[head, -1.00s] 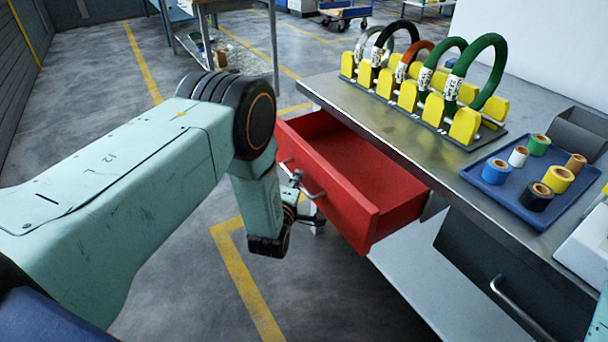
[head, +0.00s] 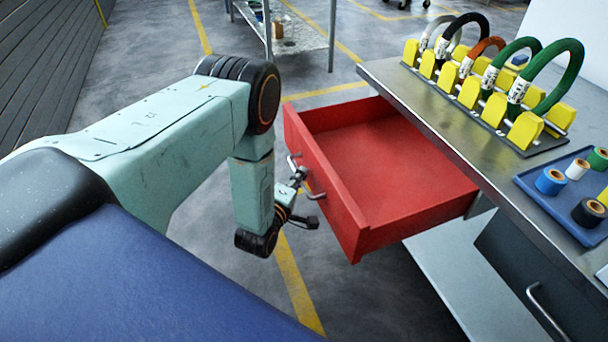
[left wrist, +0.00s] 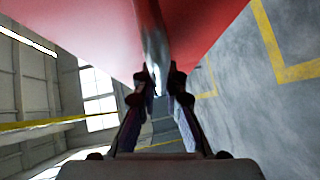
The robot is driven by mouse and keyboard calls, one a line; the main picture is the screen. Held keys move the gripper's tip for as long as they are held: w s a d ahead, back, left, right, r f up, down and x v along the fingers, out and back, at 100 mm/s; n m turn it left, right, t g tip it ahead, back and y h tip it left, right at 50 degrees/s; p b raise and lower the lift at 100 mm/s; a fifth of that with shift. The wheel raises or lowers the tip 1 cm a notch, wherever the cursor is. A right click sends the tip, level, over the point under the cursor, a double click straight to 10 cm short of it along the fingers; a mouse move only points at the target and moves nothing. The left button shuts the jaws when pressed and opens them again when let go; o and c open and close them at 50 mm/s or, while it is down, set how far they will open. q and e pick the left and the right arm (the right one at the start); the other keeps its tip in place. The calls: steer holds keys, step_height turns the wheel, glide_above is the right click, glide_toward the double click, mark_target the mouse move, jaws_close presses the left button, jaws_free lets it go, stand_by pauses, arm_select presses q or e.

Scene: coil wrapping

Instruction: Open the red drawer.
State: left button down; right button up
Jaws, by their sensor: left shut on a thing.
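The red drawer (head: 385,165) stands pulled out from under the workbench, and its inside looks empty. It has a metal handle on its front. My left gripper (head: 307,196) is at the drawer front, shut on the drawer handle (head: 318,194). In the left wrist view the fingers of my left gripper (left wrist: 160,80) close on the metal handle (left wrist: 154,45), with the red drawer front (left wrist: 95,30) around it. My right gripper is not in view.
The workbench (head: 400,88) carries yellow holders with several coils (head: 556,75) and a blue tray (head: 545,205) of tape rolls. A grey drawer (head: 510,270) is below at the right. A metal table (head: 300,38) stands at the back. The floor left of the red drawer is clear.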

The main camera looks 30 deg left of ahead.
arm_select(q)
steer(key=shift+s, duration=0.15)
steer(key=c, duration=1.4)
jaws_free()
steer(key=s+d+r, duration=0.1)
steer(key=s, duration=1)
steer(key=shift+s+d+r, duration=0.25)
steer(key=shift+s+r, duration=0.1)
steer(key=shift+r, duration=0.05)
